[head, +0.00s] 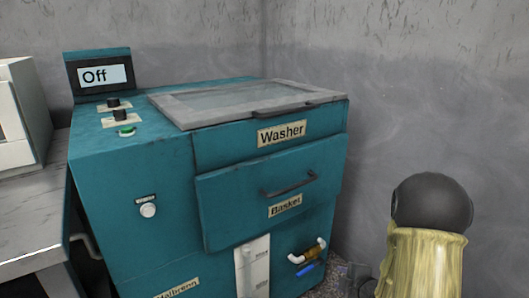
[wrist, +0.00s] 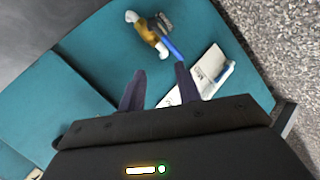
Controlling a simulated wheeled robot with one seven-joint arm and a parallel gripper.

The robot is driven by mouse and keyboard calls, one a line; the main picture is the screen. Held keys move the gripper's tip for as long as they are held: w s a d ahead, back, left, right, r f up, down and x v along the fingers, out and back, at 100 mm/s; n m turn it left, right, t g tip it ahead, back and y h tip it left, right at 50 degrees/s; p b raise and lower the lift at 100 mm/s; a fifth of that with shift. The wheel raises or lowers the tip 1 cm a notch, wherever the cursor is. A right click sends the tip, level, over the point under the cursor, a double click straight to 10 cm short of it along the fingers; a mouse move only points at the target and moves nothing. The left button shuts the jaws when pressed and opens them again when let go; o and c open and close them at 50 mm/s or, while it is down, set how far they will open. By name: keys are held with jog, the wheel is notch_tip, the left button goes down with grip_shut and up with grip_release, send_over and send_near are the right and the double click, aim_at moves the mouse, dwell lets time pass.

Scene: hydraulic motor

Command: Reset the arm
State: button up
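My gripper (wrist: 160,90) shows in the wrist view with its two dark fingers apart and nothing between them. It faces the lower front of the teal washer (head: 135,190). Beyond the fingertips are a brass valve (wrist: 147,32) with white pipe ends and a blue handle (wrist: 172,45). The valve also shows low on the washer front in the head view (head: 308,255). In the head view part of my arm, yellow-sleeved with a dark rounded joint (head: 432,202), stands at the lower right. The gripper is not visible in that view.
The washer has a closed glass lid (head: 245,100), a basket drawer (head: 265,190) and a display (head: 95,75) reading "Off". A white level gauge (head: 252,268) is on its front. A metal table (head: 35,225) stands at the left. Grey walls close in behind and right.

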jog(key=s+a+r+m+g+h+p, duration=0.1)
jog(key=s+a+r+m+g+p, duration=0.25)
jog(key=s+r+m, duration=0.3)
jog(key=s+a+r+m+g+h+p, duration=0.1)
jog(key=s+a+r+m+g+p, duration=0.1)
jog(key=s+r+m+p, duration=0.35)
jog(key=s+a+r+m+g+h+p, duration=0.1)
jog(key=s+a+r+m+g+p, duration=0.15)
jog(key=s+r+m, duration=0.4)
notch_tip(320, 180, up, 39)
jog(key=n+p, duration=0.1)
jog(key=p, duration=3.6)
jog(key=shift+s+d, duration=0.15)
jog(key=shift+d, duration=0.2)
jog(key=shift+n, duration=0.25)
